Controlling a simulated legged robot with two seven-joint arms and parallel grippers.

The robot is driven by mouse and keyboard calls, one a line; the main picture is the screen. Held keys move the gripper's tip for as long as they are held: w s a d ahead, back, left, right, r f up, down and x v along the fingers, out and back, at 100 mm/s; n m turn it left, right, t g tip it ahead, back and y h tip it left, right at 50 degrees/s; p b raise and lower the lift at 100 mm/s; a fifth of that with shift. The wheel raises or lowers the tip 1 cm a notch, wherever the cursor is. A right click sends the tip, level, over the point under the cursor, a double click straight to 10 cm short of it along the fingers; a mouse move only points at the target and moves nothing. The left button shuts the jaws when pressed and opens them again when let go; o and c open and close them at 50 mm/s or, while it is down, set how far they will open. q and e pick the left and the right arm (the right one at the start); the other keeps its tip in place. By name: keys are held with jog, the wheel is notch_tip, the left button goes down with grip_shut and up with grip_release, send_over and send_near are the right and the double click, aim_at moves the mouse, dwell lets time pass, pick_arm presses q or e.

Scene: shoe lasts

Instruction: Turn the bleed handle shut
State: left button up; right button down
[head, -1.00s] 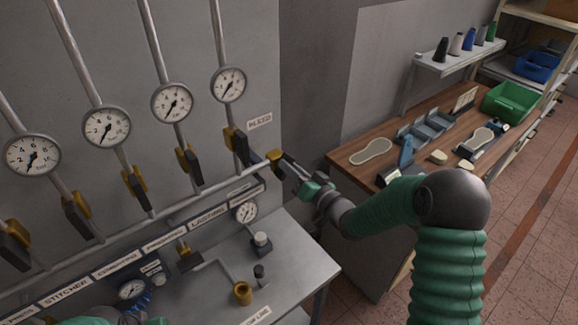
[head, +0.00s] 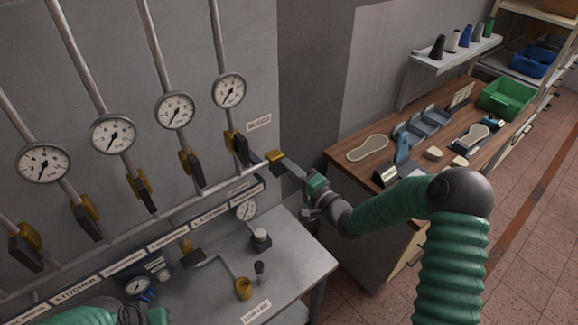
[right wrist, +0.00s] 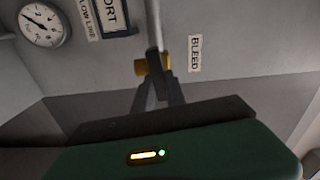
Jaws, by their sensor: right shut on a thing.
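The bleed valve's brass body (head: 274,156) sits at the right end of the grey pipe, below the BLEED label (head: 259,123). My right gripper (head: 289,169) reaches in from the right and is shut on the bleed handle just right of the brass. The fingers mostly hide the handle, so its exact angle cannot be told. In the right wrist view the dark fingers (right wrist: 158,88) meet at the valve, with the brass (right wrist: 140,67) behind them and the BLEED label (right wrist: 195,54) to the right. My left gripper (head: 135,314) is partly visible at the bottom left; its jaws are unclear.
Several other brass valves with dark handles hang along the panel under round gauges (head: 229,90). A grey bench (head: 290,258) with small fittings stands below. A wooden table (head: 340,152) with soles, tools and a green bin (head: 505,98) is at the right.

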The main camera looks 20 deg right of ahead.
jog(key=shift+d+f+m, duration=0.15)
jog(key=shift+f+m, duration=0.05)
jog(key=shift+m, duration=0.5)
jog(key=shift+f, duration=0.1)
jog(key=c, duration=1.4)
grip_release()
jog(key=shift+o, duration=0.2)
jog(key=shift+d, duration=0.15)
jog(key=shift+s, duration=0.1)
jog(key=b+v, duration=0.3)
jog(key=v, duration=1.3)
jog(key=shift+s+d, duration=0.2)
jog(key=shift+s, duration=0.1)
